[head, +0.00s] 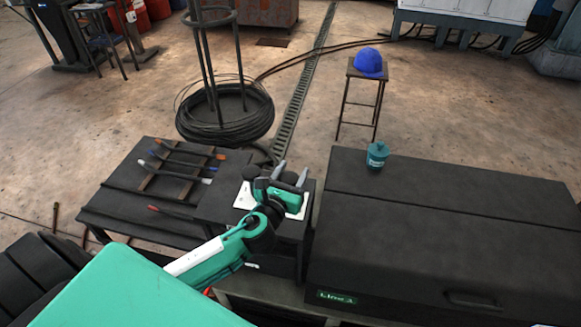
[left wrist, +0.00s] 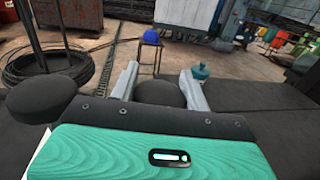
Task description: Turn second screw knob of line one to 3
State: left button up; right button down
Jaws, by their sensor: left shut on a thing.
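My left gripper (head: 291,173) reaches over a dark box (head: 217,206) with a white plate (head: 243,199) on top. Its two grey fingers stand on either side of a round black knob (left wrist: 160,93), and it is shut on this knob. A second round black knob (left wrist: 40,98) stands to the left, outside the fingers; it also shows in the head view (head: 250,172). The gripper hides much of the plate, and no scale numbers or pointer can be read. My right gripper is not in view.
A large black cabinet (head: 440,220) with a green line label (head: 337,298) stands right of the box, with a teal canister (head: 377,155) on it. A dark bench (head: 130,205) with several tools lies left. Behind are a wire coil (head: 225,115) and a stool with a blue helmet (head: 369,63).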

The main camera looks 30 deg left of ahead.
pick_arm(q)
jog(key=m+h, duration=0.2)
jog(key=h, duration=0.1)
jog(key=shift+d+h, duration=0.1)
jog(key=shift+h, duration=0.3)
jog(key=shift+d+m+g+h, duration=0.25)
jog(key=shift+m+g+h, duration=0.15)
jog(key=shift+m+h, duration=0.95)
jog(key=shift+h, duration=0.35)
jog(key=o, duration=1)
jog(key=shift+s, duration=0.1)
